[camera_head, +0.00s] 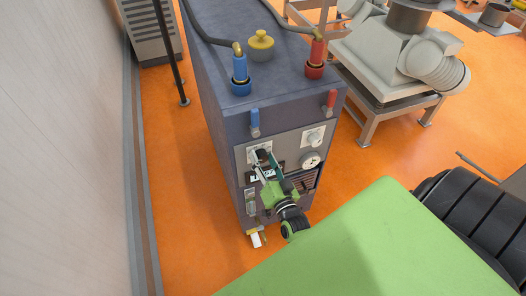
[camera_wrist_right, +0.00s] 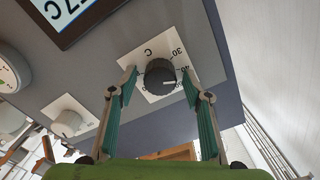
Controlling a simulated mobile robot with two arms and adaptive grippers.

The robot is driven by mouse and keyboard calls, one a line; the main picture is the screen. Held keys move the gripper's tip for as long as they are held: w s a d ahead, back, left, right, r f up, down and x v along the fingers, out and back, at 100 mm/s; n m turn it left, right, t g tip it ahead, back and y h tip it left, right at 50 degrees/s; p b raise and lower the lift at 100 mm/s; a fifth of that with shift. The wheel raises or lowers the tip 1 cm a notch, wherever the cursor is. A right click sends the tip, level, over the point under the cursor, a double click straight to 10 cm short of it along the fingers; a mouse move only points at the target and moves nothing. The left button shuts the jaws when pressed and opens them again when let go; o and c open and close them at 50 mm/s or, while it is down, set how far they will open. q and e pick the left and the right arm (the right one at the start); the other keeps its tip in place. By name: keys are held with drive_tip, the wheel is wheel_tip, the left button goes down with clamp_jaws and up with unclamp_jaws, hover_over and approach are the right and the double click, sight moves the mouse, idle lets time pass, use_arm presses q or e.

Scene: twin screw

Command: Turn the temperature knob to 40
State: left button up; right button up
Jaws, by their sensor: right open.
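The temperature knob (camera_wrist_right: 160,74) is a black round knob on a white scale plate marked C, with 30 and 40 legible. In the right wrist view its white pointer line lies toward the right, near the 40 side; its exact reading is unclear. My right gripper (camera_wrist_right: 160,82) is open, with one green-padded finger on each side of the knob. Whether the fingers touch it I cannot tell. In the head view the right gripper (camera_head: 263,158) reaches the upper left of the cabinet's front panel and partly covers the knob. My left gripper is out of view.
The dark cabinet (camera_head: 222,100) has blue (camera_head: 254,118) and red (camera_head: 330,100) handles above the panel. A display (camera_wrist_right: 72,12), a round gauge (camera_head: 310,161) and another white knob (camera_wrist_right: 68,124) are nearby. A wall (camera_head: 70,150) stands left, with orange floor between.

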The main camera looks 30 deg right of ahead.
drive_tip(key=v, duration=1.1)
drive_tip(key=shift+s+a, duration=0.2)
drive_tip(key=shift+s, duration=0.15)
drive_tip(key=s+a+f+n+g+y, duration=0.1)
drive_tip(key=s+a+f+n+g, duration=0.2)
drive_tip(key=f, duration=0.6)
drive_tip(key=s+a+f+n+g+y, duration=0.1)
drive_tip(key=s+a+f+g+y, duration=0.2)
drive_tip(key=f, duration=0.6)
drive_tip(key=s+a+f+n+g, duration=0.25)
drive_tip(key=s+f, duration=0.25)
drive_tip(key=f, duration=0.3)
drive_tip(key=s+d+f+n+g, duration=0.1)
drive_tip(key=s+f+g, duration=0.3)
drive_tip(key=s, duration=0.7)
drive_tip(key=s+d+f+n+g, duration=0.1)
drive_tip(key=s+f+n+g, duration=0.3)
drive_tip(key=s+f, duration=0.5)
drive_tip(key=shift+s+d, duration=0.2)
drive_tip(key=shift+s, duration=0.7)
